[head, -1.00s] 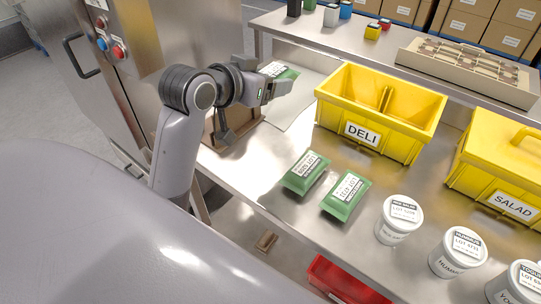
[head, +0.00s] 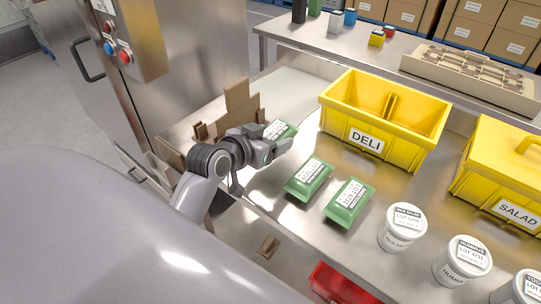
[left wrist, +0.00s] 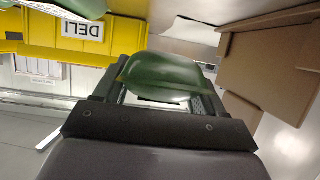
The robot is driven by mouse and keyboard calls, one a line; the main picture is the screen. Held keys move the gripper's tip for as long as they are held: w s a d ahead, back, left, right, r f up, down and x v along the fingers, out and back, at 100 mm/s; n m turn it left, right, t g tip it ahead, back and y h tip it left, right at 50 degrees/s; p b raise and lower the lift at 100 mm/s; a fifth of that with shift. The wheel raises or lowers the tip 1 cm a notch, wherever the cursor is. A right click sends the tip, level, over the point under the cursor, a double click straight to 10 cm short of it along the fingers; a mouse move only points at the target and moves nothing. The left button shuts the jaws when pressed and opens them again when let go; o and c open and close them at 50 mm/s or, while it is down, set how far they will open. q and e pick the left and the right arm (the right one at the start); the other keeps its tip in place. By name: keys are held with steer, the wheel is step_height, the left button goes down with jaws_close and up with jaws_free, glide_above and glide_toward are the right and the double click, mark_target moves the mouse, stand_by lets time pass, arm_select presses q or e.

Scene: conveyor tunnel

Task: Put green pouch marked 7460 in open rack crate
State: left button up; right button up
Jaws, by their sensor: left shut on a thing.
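My left gripper (head: 278,146) is shut on a green pouch (head: 288,129) with a white label, above the steel counter left of the open yellow DELI crate (head: 383,157). The left wrist view shows the held pouch (left wrist: 165,75) between the fingers, with the DELI crate (left wrist: 125,40) beyond it. The held pouch's number cannot be read. Two more green pouches, one in the middle (head: 308,180) and one to its right (head: 349,205), lie on the counter in front of the crate. My right gripper is not in view.
A yellow SALAD crate (head: 486,200) with a closed lid stands right of the DELI crate. Several white tubs, one nearest the pouches (head: 402,230), line the counter's front. Brown cardboard flaps (head: 237,100) stand behind my left arm. A red bin (head: 340,287) is below.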

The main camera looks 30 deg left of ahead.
arm_select(q)
steer(key=shift+f, duration=2.95)
steer(key=shift+f, duration=0.2)
steer(key=o, duration=1.5)
